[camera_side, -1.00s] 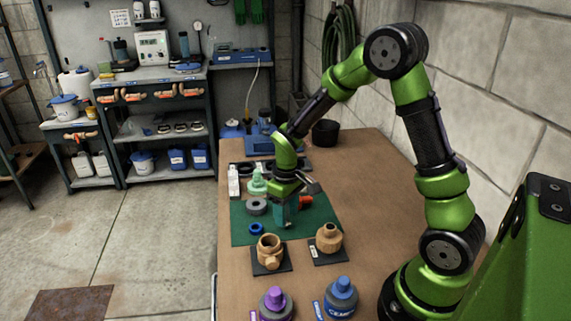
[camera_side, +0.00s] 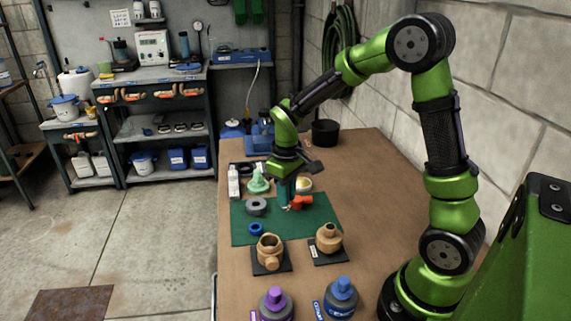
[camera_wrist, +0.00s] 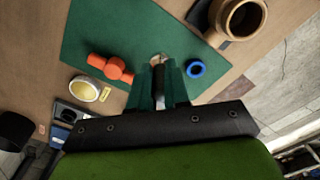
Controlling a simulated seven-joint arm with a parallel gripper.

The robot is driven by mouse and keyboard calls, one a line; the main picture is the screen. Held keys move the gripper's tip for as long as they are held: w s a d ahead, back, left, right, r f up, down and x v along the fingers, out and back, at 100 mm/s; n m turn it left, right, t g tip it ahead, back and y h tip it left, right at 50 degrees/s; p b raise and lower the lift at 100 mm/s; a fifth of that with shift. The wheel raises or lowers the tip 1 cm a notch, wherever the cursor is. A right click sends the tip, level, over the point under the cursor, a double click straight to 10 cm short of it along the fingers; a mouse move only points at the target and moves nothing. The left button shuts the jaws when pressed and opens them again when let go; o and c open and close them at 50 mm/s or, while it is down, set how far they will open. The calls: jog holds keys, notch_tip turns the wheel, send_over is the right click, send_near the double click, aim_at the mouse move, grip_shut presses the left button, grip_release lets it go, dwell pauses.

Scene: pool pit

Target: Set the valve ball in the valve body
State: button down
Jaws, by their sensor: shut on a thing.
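The tan, brassy valve body (camera_side: 268,250) stands open end up on a dark pad at the front of the table. In the wrist view the valve body (camera_wrist: 214,37) is at the upper right, with its round opening showing. My gripper (camera_side: 287,200) is over the green mat, behind and right of the valve body and apart from it. In the wrist view my gripper (camera_wrist: 160,88) has its teal fingers shut on a small pale, shiny thing (camera_wrist: 158,60), seemingly the valve ball. The fingers hide most of it, and it is hardly visible in the side view.
A blue ring (camera_side: 256,229), a grey ring (camera_side: 257,206) and an orange-red handle part (camera_side: 302,202) lie on the green mat (camera_side: 320,222). A second tan fitting (camera_side: 328,240) stands right of the valve body. Purple (camera_side: 275,305) and blue (camera_side: 341,297) cans stand in front.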

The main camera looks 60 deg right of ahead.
jog(key=shift+n, duration=0.3)
jog(key=r, duration=0.2)
jog(key=a+r, duration=0.1)
jog(key=r, duration=0.1)
jog(key=shift+a+r, duration=0.1)
jog(key=s+a+r+n, duration=0.25)
jog(key=a+n, duration=0.25)
jog(key=a, duration=0.4)
jog(key=shift+s+a+f, duration=0.15)
jog(key=shift+f, duration=1.15)
jog(key=shift+s+a+f, duration=0.1)
jog(key=shift+a+f, duration=0.05)
jog(key=shift+f, duration=1.1)
jog(key=shift+f, duration=0.25)
jog(key=shift+f, duration=0.75)
jog(key=shift+f, duration=0.2)
jog(key=shift+f, duration=0.8)
jog(key=shift+f, duration=0.1)
